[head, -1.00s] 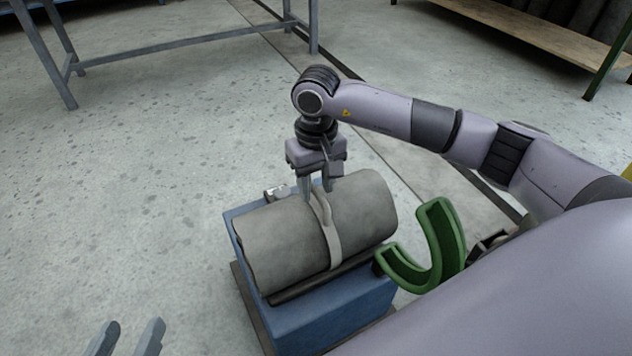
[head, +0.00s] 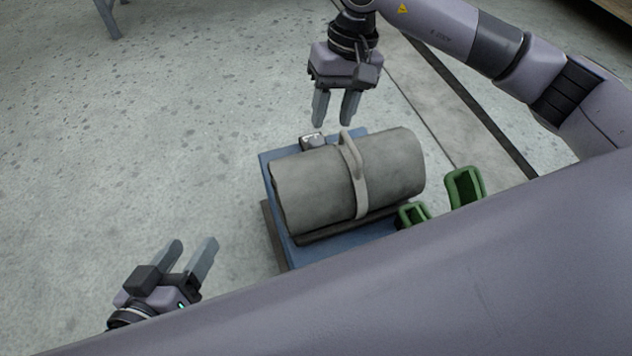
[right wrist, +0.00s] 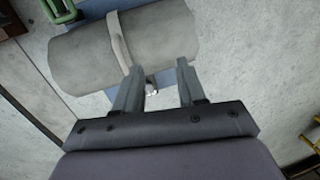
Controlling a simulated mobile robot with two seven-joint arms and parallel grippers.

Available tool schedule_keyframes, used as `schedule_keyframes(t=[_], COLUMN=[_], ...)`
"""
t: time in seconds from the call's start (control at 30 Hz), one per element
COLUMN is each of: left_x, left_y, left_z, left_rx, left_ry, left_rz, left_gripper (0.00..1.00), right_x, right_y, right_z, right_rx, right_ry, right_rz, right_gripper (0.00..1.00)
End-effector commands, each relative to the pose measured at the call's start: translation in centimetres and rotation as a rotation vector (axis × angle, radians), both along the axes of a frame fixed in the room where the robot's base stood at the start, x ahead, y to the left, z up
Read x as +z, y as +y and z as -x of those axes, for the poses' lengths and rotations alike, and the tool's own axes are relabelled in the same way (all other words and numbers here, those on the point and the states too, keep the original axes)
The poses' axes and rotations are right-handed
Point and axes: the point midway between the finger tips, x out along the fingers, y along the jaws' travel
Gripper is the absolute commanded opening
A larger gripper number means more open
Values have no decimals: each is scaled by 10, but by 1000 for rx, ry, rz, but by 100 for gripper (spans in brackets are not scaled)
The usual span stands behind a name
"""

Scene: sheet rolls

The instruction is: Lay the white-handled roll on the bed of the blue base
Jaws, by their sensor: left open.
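The grey roll with a white handle band (head: 318,190) lies on its side on top of the blue base (head: 275,238). The roll also shows in the right wrist view (right wrist: 80,53), with its white handle (right wrist: 117,35) around its middle. My right gripper (head: 335,122) is open and empty, above and behind the roll, apart from the handle. Its two fingers also show in the right wrist view (right wrist: 158,80) with a gap between them. My left gripper (head: 190,250) is open and empty over the floor, left of the base. The base's near side is hidden by my body.
A small light metal piece (head: 312,140) sits at the base's back edge. The floor (head: 150,130) to the left is clear.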

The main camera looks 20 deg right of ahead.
Motion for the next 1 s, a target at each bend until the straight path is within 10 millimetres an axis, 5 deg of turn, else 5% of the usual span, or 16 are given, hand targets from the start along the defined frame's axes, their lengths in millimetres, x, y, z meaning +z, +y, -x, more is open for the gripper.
schedule_keyframes(t=[0.13,0.2,0.33,0.53,0.73,0.77,0.9,1.0], left_x=[0,0,0,0,0,0,0,0], left_y=[0,0,0,0,0,0,0,0], left_z=[0,0,0,0,0,0,0,0], left_rx=[0,0,0,0,0,0,0,0], left_ry=[0,0,0,0,0,0,0,0], left_rz=[0,0,0,0,0,0,0,0], left_gripper=[61,61,61,61,61,61,61,61], right_x=[-13,1,45,107,113,107,56,7], right_y=[100,141,191,201,163,155,119,101], right_z=[54,79,109,105,66,60,44,50], right_rx=[-160,-279,-534,-931,-1282,1261,906,648], right_ry=[246,424,843,1606,2529,-2561,-2173,-1870], right_rz=[-413,-611,-920,-1189,-1198,1113,550,223], right_gripper=[40,40,40,40,40,40,40,40])
